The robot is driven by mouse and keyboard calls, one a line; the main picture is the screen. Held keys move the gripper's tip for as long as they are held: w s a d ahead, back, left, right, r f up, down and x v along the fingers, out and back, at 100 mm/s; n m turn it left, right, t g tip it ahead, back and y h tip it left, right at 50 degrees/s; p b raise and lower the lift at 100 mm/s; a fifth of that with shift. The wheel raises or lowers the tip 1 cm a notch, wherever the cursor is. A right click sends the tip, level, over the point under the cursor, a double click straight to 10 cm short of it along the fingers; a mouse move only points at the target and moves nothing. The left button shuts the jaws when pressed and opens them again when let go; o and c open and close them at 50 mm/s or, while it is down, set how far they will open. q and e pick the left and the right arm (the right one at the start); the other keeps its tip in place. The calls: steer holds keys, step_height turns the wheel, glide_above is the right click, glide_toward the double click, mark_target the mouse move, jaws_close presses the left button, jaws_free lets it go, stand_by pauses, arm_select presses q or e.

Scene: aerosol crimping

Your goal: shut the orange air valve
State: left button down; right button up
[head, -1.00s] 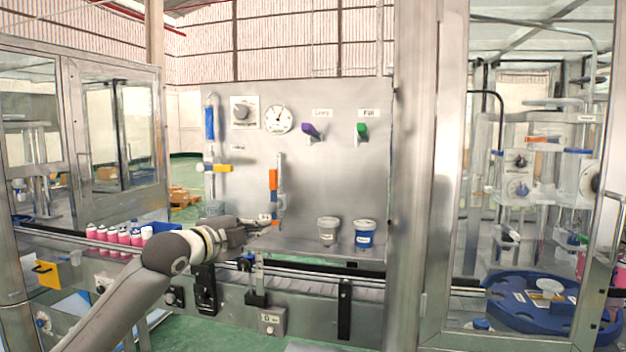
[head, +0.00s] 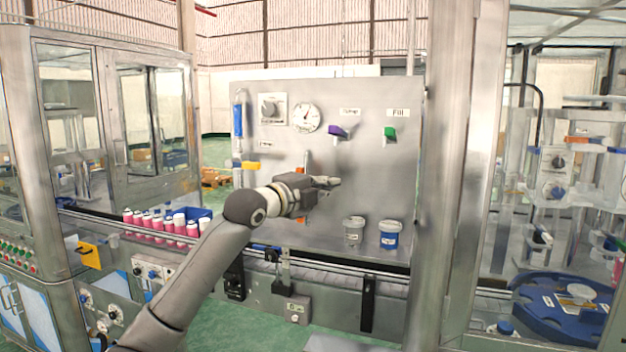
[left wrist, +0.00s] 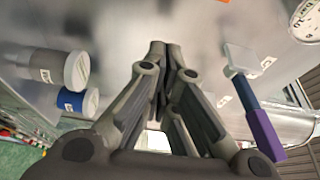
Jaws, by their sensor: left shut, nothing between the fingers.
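An orange valve part (head: 300,216) on a vertical pipe shows on the grey upright panel (head: 360,180) in the head view. My left gripper and wrist cover much of it, so the handle's position cannot be told. A small orange patch also shows at the top edge of the left wrist view (left wrist: 222,2). My left gripper (head: 337,183) is shut and empty in front of the panel, with its fingertips to the right of the orange part. In the left wrist view its fingertips (left wrist: 166,48) are together. My right gripper is not in view.
A purple lever (head: 338,131) and a green lever (head: 390,133) are higher on the panel, beside a gauge (head: 306,118). A yellow handle (head: 250,165) is at left.

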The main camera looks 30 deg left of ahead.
arm_select(q)
steer(key=a, duration=0.2)
steer(key=s+a, duration=0.1)
steer(key=shift+s+a+p, duration=0.1)
steer(key=shift+a+p, duration=0.2)
steer(key=shift+a, duration=0.1)
